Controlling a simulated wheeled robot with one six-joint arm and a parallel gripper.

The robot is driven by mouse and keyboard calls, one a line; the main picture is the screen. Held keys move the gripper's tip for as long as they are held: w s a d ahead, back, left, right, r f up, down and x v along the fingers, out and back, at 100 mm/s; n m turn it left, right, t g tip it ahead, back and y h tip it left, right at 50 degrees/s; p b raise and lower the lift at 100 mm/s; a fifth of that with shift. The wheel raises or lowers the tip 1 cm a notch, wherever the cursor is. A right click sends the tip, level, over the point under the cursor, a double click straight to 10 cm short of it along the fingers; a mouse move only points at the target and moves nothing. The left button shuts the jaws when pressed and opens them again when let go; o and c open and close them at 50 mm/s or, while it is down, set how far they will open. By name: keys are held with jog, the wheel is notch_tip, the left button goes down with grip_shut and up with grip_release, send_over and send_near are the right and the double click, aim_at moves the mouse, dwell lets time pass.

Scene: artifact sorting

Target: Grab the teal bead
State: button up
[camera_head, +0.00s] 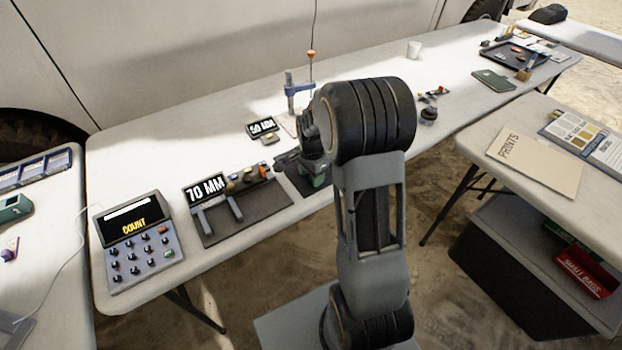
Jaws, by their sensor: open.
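I cannot pick out a teal bead for certain. Several small coloured pieces lie along the top of a dark measuring board (262,203) marked 70 MM, too small to tell apart. My gripper (314,160) shows partly, just left of my arm, low over a dark mat (291,177) on the long table. It is open, with its fingertips largely hidden or too dark to make out. A greenish patch shows close below it, and I cannot tell what it is.
The long white table (140,155) holds a COUNT keypad (138,243), a small 50 MM sign (262,127), a blue stand (298,87), a white cup (413,49) and a dark tray (513,56). A side table at right bears a PRINTS folder (535,157). My arm blocks the middle.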

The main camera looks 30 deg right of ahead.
grip_shut()
dwell(0.4)
jog(key=shift+r, duration=0.1)
